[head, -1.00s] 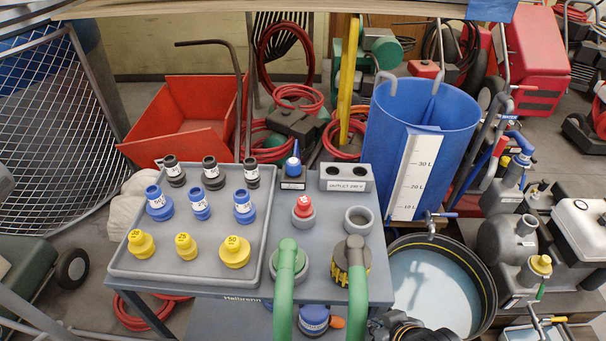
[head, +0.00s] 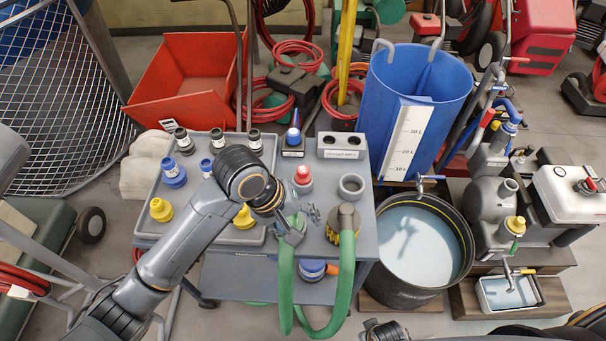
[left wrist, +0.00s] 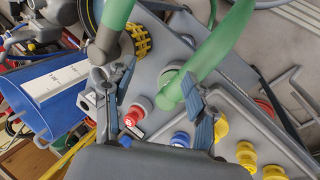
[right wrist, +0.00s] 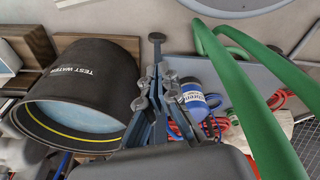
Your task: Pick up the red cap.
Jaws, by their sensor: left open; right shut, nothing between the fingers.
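The red cap (head: 303,174) sits upright in a grey round holder on the grey bench top, behind the two green hoses. In the left wrist view the red cap (left wrist: 131,118) shows beside one finger of my left gripper. My left gripper (head: 303,222) is open and empty, in front of the cap and near the tops of the hoses, apart from the cap. My right gripper (right wrist: 155,90) is shut and empty, low near the black water tub, far from the cap.
An empty grey ring (head: 351,186) is right of the cap. The grey tray (head: 262,215) with blue, yellow and black caps is left. A black tub (head: 461,280) and a blue bucket (head: 440,110) stand right.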

